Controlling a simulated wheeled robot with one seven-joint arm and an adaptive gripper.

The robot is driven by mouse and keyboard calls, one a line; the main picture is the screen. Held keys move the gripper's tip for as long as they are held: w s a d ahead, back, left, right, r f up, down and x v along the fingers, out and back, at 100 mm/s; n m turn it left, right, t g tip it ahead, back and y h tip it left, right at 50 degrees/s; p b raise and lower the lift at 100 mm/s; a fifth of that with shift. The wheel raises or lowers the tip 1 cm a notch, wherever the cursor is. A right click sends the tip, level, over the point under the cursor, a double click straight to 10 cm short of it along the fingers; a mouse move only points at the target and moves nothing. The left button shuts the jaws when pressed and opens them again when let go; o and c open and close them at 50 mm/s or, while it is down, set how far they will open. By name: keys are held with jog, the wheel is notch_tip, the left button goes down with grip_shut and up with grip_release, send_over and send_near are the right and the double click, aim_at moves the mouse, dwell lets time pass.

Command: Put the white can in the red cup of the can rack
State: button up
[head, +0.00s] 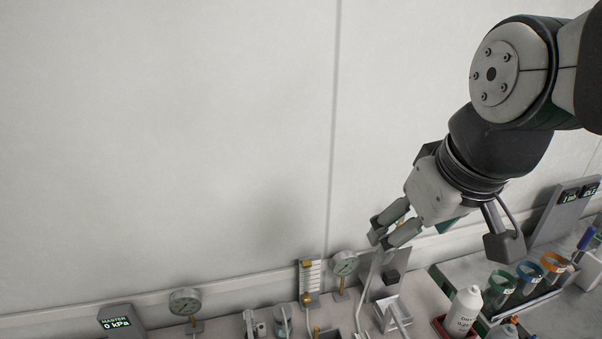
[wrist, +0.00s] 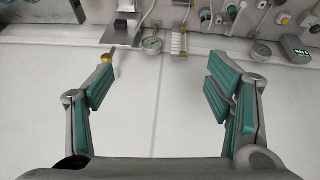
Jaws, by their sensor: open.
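My gripper (head: 382,238) is above the back of the bench near the wall, apart from the rack. In the wrist view its teal-padded fingers (wrist: 160,80) are wide apart with nothing between them. A white bottle-like container (head: 464,312) with dark lettering stands at lower right in the head view; I cannot tell whether it is the white can. Something red (head: 439,325) shows around its base, partly hidden by it. Neither the container nor the rack is recognisable in the wrist view.
Gauges (head: 185,302), a round gauge near my gripper (head: 344,263) and a scale panel (head: 310,277) stand along the back of the bench. A display box (head: 120,321) is at left. The wall (head: 170,130) rises behind. The bench front is cut off.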

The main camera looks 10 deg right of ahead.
jog(key=shift+m+t+y, duration=0.3)
jog(key=shift+m+t, duration=0.1)
jog(key=shift+m, duration=0.3)
jog(key=s+a, duration=0.1)
jog(key=s, duration=0.1)
jog(key=s+a, duration=0.1)
jog(key=shift+s+a, duration=0.2)
jog(key=shift+s, duration=0.15)
dwell(0.3)
